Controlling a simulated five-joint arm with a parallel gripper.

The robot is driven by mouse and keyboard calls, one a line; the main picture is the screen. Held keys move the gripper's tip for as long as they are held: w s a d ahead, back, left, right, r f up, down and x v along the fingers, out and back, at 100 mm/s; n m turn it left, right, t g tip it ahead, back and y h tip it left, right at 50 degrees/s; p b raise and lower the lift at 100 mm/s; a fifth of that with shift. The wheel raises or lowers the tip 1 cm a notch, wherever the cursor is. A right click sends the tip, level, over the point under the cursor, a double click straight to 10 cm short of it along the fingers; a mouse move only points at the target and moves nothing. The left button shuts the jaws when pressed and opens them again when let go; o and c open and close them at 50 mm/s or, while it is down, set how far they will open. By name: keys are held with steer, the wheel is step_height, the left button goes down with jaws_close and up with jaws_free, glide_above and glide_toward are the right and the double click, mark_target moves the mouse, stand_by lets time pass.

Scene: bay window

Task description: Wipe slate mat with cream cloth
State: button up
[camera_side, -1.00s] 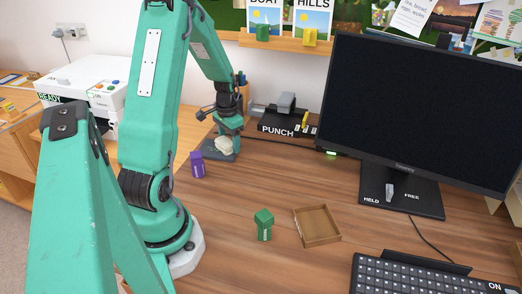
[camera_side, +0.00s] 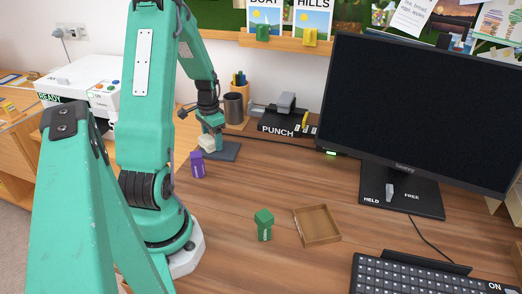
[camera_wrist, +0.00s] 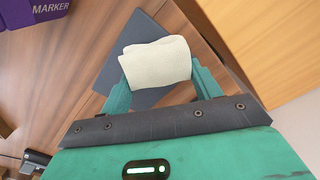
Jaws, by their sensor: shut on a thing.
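The cream cloth (camera_side: 207,143) is a folded pad held between the fingers of my gripper (camera_side: 210,148). In the wrist view the cloth (camera_wrist: 155,62) spans the gap between the two green fingers of my gripper (camera_wrist: 157,80). The slate mat (camera_side: 228,152) is a flat dark grey sheet on the desk, and the cloth is over its left end in the side view. The mat also shows behind the cloth in the wrist view (camera_wrist: 142,32). I cannot tell whether the cloth touches the mat.
A purple marker block (camera_side: 198,165) stands close in front of the mat. A dark cup (camera_side: 234,107) and the punch (camera_side: 288,118) are behind it. A green block (camera_side: 264,224) and a wooden tray (camera_side: 318,238) stand nearer, with clear desk between.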

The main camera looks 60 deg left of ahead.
steer(key=shift+s+r, duration=0.1)
steer(key=shift+r, duration=4)
steer(key=w+d+r, duration=0.3)
steer(key=w+d, duration=0.2)
steer(key=d, duration=0.6)
steer(key=w+d+r+m, duration=0.1)
steer(key=w+d+r, duration=0.2)
steer(key=w+d, duration=0.3)
steer(key=w+d+r+m, duration=0.1)
steer(key=w+d+r, duration=0.2)
steer(key=d, duration=1.2)
steer(key=w, duration=0.3)
steer(key=shift+w+d+r, duration=0.2)
steer(key=shift+d+r, duration=0.05)
steer(key=shift+d, duration=0.15)
